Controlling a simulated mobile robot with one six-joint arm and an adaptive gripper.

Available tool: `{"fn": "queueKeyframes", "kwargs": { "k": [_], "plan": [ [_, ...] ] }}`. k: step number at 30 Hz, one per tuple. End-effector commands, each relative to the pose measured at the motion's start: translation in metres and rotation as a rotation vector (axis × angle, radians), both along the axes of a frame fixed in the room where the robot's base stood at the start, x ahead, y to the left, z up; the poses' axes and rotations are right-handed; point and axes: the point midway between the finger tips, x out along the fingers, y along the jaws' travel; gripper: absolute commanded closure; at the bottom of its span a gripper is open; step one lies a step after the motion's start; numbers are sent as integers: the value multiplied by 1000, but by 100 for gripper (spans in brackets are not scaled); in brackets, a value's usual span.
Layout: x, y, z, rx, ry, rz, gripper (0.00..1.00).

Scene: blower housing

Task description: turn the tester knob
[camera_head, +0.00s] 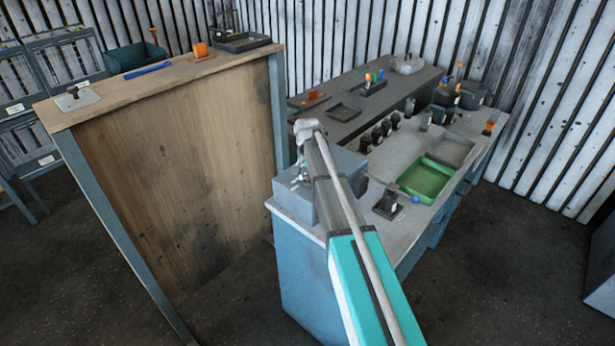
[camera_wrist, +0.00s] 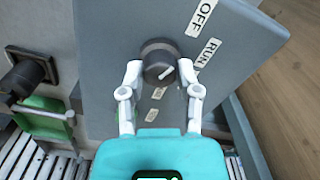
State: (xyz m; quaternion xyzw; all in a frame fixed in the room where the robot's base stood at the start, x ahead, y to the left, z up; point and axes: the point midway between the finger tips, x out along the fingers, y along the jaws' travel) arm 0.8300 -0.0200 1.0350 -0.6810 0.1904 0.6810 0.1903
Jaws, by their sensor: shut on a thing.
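The tester (camera_head: 300,196) is a grey box on the near left end of the blue-sided bench, partly hidden by my arm in the head view. In the wrist view its grey panel (camera_wrist: 112,75) carries a dark round knob (camera_wrist: 155,55) with a white pointer mark. Labels OFF (camera_wrist: 202,17) and RUN (camera_wrist: 208,53) sit to the right of the knob, with smaller labels below it. My gripper (camera_wrist: 160,70) is shut on the knob, one white finger on each side. The pointer slants up to the right, roughly toward RUN.
On the bench (camera_head: 408,262), a green tray (camera_head: 425,180), a small dark fixture with a blue ball (camera_head: 388,204) and several dark cylinders stand near my arm. A tall wooden-panelled table (camera_head: 185,165) stands close on the left. Open floor lies at the lower right.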

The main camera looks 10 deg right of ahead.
Motion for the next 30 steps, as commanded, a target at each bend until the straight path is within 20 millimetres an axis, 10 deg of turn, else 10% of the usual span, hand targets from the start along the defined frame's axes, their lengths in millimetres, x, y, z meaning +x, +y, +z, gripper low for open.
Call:
{"fn": "queueKeyframes", "kwargs": {
  "k": [12,13,18,30],
  "plan": [
    [0,0,0,0,0,11,100],
    [0,0,0,0,0,11,53],
    [0,0,0,0,0,10,22],
    [0,0,0,0,0,8,22]
  ]
}}
